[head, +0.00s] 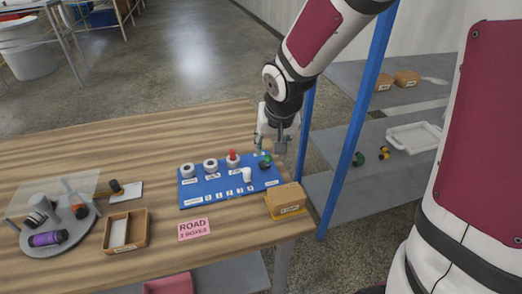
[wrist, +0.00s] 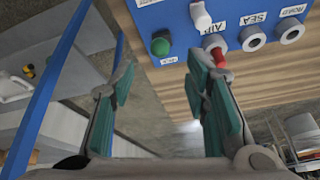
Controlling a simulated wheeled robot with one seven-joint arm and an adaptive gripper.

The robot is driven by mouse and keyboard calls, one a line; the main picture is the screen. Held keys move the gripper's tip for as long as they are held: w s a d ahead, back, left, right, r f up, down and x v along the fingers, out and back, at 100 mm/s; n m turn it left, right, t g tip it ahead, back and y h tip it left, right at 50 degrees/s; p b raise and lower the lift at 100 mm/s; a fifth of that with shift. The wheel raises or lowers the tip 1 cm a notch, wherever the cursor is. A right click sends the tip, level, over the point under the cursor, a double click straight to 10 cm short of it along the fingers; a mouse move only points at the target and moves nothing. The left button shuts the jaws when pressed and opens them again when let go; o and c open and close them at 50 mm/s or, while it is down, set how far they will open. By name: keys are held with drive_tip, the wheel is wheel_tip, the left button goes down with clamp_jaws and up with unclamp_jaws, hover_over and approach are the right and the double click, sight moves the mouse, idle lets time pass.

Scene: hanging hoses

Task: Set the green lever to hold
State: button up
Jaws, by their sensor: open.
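The green lever shows as a round green knob (head: 266,161) at the right end of a blue panel (head: 215,187) on the wooden table. In the wrist view the green knob (wrist: 160,46) is near the top, with a small white label (wrist: 169,61) beside it that I cannot read surely. My gripper (head: 273,143) hangs just above and behind the panel's right end. In the wrist view my gripper (wrist: 160,85) is open and empty, its green-padded fingers apart, with the knob beyond the gap between them. I see no contact with the knob.
A red peg (head: 232,155) at the socket labelled AIR and a white lever (head: 246,174) are close to the green knob. A cardboard box (head: 285,197) stands right of the panel. A blue post (head: 356,130) rises beside the table.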

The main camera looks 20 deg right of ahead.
sight(269, 157)
drive_tip(key=b+x, duration=0.2)
drive_tip(key=x, duration=0.7)
drive_tip(key=shift+f+b, duration=0.1)
drive_tip(key=shift+b, duration=0.25)
clamp_jaws()
